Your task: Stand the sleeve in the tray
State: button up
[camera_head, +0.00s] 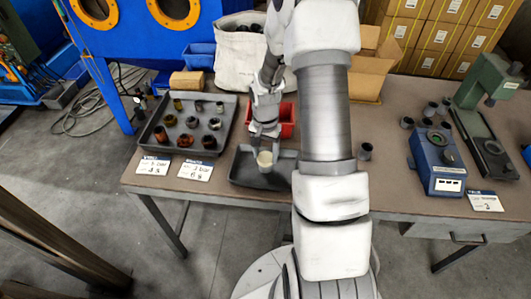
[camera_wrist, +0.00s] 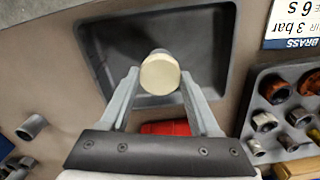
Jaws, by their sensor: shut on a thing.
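My gripper (camera_head: 265,135) is shut on a cream-coloured sleeve (camera_head: 265,158) over the dark grey tray (camera_head: 243,178) at the middle front of the bench. In the wrist view my gripper (camera_wrist: 160,82) has one finger on each side of the sleeve (camera_wrist: 160,74), with its round pale end facing the camera. A darker part shows behind that end. The tray (camera_wrist: 105,70) lies beyond it and looks otherwise empty. I cannot tell whether the sleeve touches the tray floor. My arm hides the tray's right part in the head view.
A grey tray of several brown and grey sleeves (camera_head: 222,140) stands left, with label cards in front. A red bin (camera_head: 286,122) is just behind the dark tray. A loose grey sleeve (camera_head: 365,151) and a blue device (camera_head: 437,160) stand right.

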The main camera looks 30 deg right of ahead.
jog(key=shift+f+b, duration=0.55)
jog(key=shift+f, duration=0.05)
jog(key=o, duration=1.4)
jog(key=shift+o, duration=0.2)
notch_tip(320, 180, up, 18)
jog(key=p, duration=0.1)
jog(key=shift+f+p, duration=0.25)
jog(key=shift+p, duration=0.15)
